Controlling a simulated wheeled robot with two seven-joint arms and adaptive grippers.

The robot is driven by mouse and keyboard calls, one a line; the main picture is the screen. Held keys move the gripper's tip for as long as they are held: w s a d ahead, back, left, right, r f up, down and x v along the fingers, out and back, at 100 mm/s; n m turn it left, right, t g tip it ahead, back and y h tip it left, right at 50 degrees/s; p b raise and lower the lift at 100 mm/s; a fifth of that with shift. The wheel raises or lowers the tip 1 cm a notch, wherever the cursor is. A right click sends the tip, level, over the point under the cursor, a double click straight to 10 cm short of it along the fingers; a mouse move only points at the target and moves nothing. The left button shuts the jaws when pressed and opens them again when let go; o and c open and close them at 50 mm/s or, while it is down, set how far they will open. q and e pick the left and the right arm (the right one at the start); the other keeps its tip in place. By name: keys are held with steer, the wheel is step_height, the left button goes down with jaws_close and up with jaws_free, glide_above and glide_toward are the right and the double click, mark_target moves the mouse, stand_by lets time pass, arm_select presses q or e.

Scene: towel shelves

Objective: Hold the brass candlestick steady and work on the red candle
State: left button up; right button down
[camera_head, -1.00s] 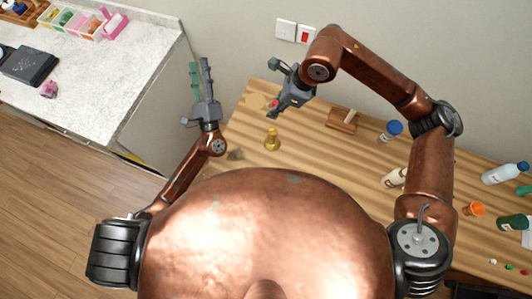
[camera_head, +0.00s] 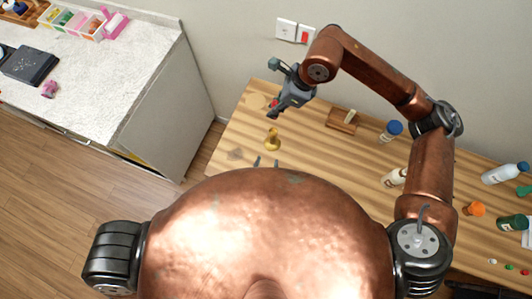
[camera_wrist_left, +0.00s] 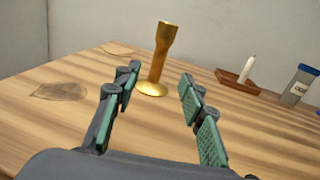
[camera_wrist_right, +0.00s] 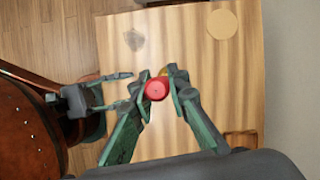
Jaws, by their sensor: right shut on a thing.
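The brass candlestick (camera_head: 272,138) stands upright on the wooden table, its top empty in the left wrist view (camera_wrist_left: 158,62). My right gripper (camera_head: 274,108) is shut on the red candle (camera_head: 273,102), held above the table. In the right wrist view the red candle (camera_wrist_right: 155,90) hides most of the candlestick. My left gripper (camera_head: 267,162) is low in front of the candlestick, mostly hidden behind my body in the head view. In the left wrist view its fingers (camera_wrist_left: 160,76) are open and empty, pointing at the candlestick, which stands just beyond the tips.
A white candle (camera_wrist_left: 249,68) is on a small wooden tray (camera_head: 340,124) to the right. A blue-capped jar (camera_head: 391,131) and several bottles stand further right. A pale round disc (camera_wrist_right: 222,24) lies flat on the table. A white-topped counter (camera_head: 120,90) is at the left.

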mark_target(272, 140)
arm_select(q)
steer(key=w, duration=0.4)
steer(key=w+d, duration=0.1)
steer(key=w, duration=0.6)
steer(key=shift+w+d, duration=0.3)
steer(key=shift+d, duration=0.1)
jaws_close()
arm_select(e)
steer(key=shift+a+f+n+g, duration=0.1)
steer(key=shift+f+n+g, duration=0.35)
steer(key=shift+f, duration=1.25)
